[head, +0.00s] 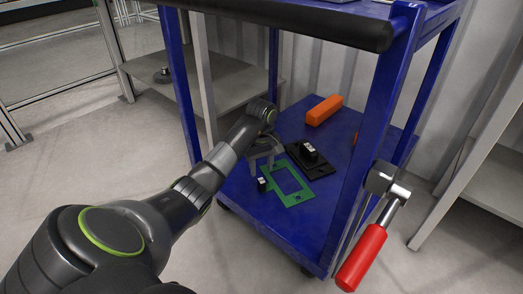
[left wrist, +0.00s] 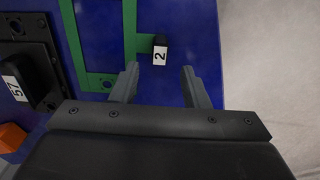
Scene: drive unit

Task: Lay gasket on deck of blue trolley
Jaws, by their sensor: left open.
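The green gasket (head: 298,197) is a flat rectangular frame lying on the lower deck (head: 325,215) of the blue trolley. A small black block marked 2 (head: 262,185) sits at its side tab; the block also shows in the left wrist view (left wrist: 160,48). My left gripper (head: 263,160) is open and empty, over the gasket's left part in the head view. In the left wrist view the gripper's fingers (left wrist: 160,76) point toward the block and the gasket's green strip (left wrist: 130,18), with the block between their lines. My right gripper is not in view.
A black plate (head: 322,168) with a raised block marked 57 (left wrist: 20,82) lies beside the gasket. An orange block (head: 323,110) is farther back on the deck. Blue posts and the upper shelf's black edge (head: 290,27) frame the space. A red-handled tool (head: 362,257) is at the right post.

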